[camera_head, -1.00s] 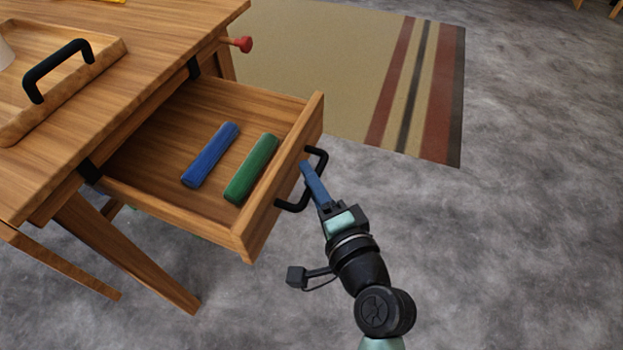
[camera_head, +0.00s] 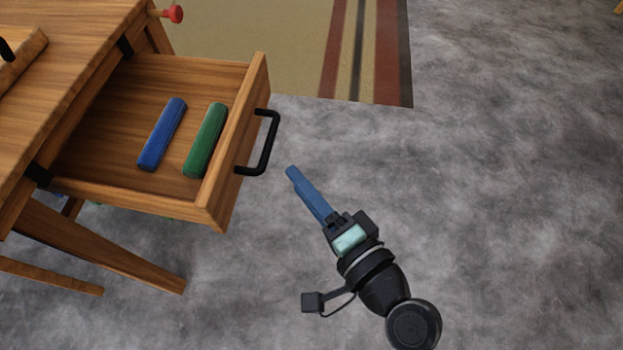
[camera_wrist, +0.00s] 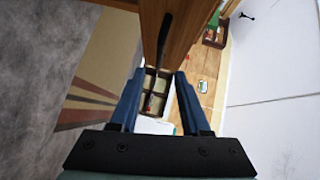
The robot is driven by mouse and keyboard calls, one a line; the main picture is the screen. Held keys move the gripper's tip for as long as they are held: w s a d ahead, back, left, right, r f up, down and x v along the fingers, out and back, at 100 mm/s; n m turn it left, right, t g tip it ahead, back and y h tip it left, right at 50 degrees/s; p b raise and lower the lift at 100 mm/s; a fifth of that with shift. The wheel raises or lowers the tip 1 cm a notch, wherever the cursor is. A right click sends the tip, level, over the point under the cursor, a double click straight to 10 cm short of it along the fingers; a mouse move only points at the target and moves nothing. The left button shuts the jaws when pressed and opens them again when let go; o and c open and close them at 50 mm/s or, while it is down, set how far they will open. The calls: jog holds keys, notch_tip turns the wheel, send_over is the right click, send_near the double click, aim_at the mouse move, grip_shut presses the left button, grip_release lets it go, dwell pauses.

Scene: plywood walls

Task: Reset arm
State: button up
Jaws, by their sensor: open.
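My gripper (camera_head: 292,174) has blue fingers and is over the grey floor in the head view, to the right of the open drawer and apart from its black handle (camera_head: 266,143). In the wrist view my gripper (camera_wrist: 156,78) shows its two blue fingers spread, with nothing between them. The wooden drawer (camera_head: 232,140) stands pulled out of the desk. It holds a blue block (camera_head: 162,134) and a green block (camera_head: 205,140) lying side by side.
The wooden desk (camera_head: 75,45) fills the left, with a red knob (camera_head: 174,14) on its far side. A striped rug (camera_head: 270,50) lies behind. The grey floor (camera_head: 500,200) to the right is clear.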

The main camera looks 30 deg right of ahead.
jog(key=shift+s+d+r, duration=0.15)
jog(key=shift+s, duration=0.85)
jog(key=shift+w, duration=0.1)
jog(key=w+a+r+n+t+p, duration=0.15)
jog(key=w+r+n, duration=0.25)
jog(key=r, duration=0.6)
jog(key=w+a+r+n+t, duration=0.2)
jog(key=w+a+r+n, duration=0.15)
jog(key=r, duration=0.65)
jog(key=w+a+r+n+t, duration=0.2)
jog(key=w+r+n, duration=0.25)
jog(key=r, duration=0.55)
jog(key=s+a+r+n+t+h+p, duration=0.1)
jog(key=s+a+r+t, duration=0.2)
jog(key=r, duration=0.8)
jog(key=s+a+r+n+t+h, duration=0.1)
jog(key=s+r+n+t, duration=0.3)
jog(key=r, duration=0.7)
notch_tip(320, 180, up, 37)
jog(key=m+g+p, duration=0.1)
jog(key=m+p, duration=0.1)
jog(key=p, duration=3.6)
